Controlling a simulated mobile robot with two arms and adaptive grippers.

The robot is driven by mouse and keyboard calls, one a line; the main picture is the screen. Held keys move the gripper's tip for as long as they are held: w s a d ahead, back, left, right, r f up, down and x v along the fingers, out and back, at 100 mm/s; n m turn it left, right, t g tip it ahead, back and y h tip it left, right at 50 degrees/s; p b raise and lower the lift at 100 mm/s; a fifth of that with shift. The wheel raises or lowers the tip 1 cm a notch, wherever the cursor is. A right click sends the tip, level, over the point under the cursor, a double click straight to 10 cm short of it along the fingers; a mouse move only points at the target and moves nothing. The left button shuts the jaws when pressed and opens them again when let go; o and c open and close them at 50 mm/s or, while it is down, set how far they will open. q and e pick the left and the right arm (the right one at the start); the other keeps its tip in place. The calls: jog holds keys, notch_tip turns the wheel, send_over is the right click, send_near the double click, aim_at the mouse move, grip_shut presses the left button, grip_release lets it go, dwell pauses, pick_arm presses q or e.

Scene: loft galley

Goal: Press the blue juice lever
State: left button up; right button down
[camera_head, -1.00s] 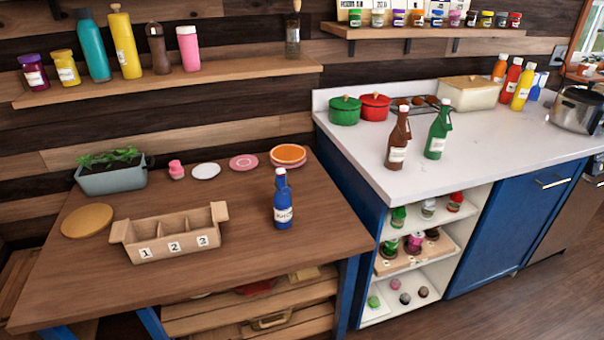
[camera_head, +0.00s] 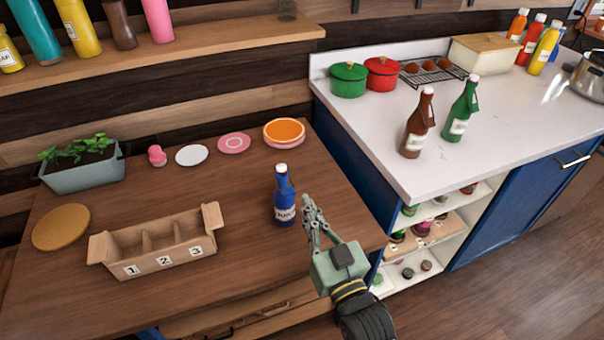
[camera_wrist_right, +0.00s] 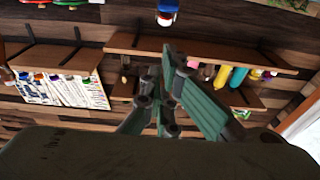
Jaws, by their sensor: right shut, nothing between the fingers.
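The blue juice bottle (camera_head: 285,205) stands upright on the wooden table, with a white cap and a label. Its lever is too small to make out clearly. My right gripper (camera_head: 307,203) is shut and empty. It appears just right of the bottle in the head view, with its fingers pointing up toward the back; whether it touches the bottle I cannot tell. The right wrist view is upside down and shows the shut fingers (camera_wrist_right: 166,90). A small blue, red and white piece at its top edge may be the bottle's top. My left gripper is out of view.
A numbered wooden box (camera_head: 165,245) stands left of the bottle. A planter (camera_head: 82,178), plates (camera_head: 192,155) and a round board (camera_head: 61,228) lie farther off. Brown (camera_head: 416,130) and green (camera_head: 460,112) bottles stand on the white counter. The table in front of the bottle is clear.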

notch_tip(320, 180, up, 2)
jog(key=p, duration=0.3)
send_over(289, 192)
jog(key=s+d, duration=0.1)
jog(key=f, duration=0.1)
jog(key=s+f, duration=0.1)
jog(key=f, duration=0.1)
jog(key=shift+s+d+f, duration=0.1)
jog(key=shift+d+f, duration=0.1)
jog(key=shift+f, duration=0.1)
